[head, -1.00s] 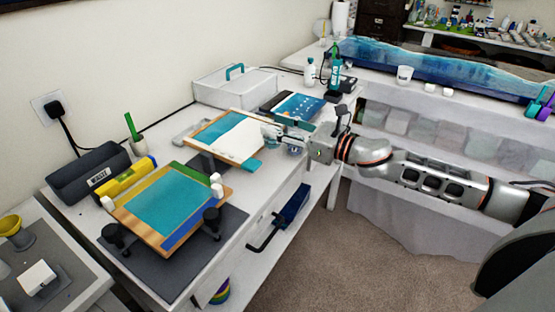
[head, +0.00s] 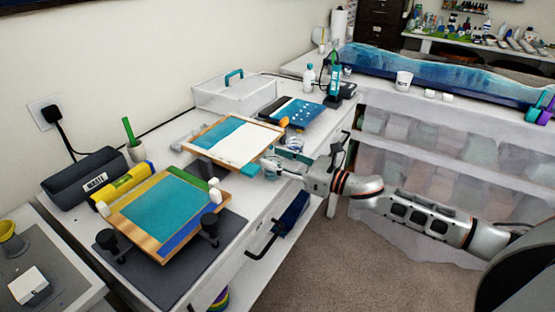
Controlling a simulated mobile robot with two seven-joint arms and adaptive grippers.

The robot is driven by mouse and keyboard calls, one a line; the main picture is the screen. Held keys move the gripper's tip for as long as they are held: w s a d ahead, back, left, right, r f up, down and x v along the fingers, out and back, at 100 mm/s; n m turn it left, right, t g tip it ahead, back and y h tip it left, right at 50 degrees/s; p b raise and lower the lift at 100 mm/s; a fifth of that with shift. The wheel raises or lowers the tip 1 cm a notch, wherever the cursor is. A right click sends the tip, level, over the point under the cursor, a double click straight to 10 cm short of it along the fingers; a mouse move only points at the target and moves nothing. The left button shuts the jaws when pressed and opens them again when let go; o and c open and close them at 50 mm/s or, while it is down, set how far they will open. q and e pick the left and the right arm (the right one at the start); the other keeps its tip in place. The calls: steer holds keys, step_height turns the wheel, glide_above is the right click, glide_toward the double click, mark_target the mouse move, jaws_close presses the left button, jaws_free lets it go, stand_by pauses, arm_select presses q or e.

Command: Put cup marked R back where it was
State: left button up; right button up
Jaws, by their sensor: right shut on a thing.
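My right gripper (head: 273,165) reaches in from the right and is low over the front edge of the white worktop, beside the right corner of the wood-framed teal and white panel (head: 236,140). It is shut on a small clear cup, mostly hidden by the fingers. No letter R can be read on it, so I cannot tell which cup it is. Another clear cup (head: 296,144) stands just behind the gripper, on the worktop. My left gripper is not in view.
A second framed teal panel (head: 165,207) rests on a dark mat with black clamps. A blue dotted board (head: 293,113) and a teal bottle (head: 334,82) stand behind. An open drawer handle (head: 268,240) juts out in front.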

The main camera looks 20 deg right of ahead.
steer(key=shift+f, duration=0.15)
steer(key=o, duration=1.1)
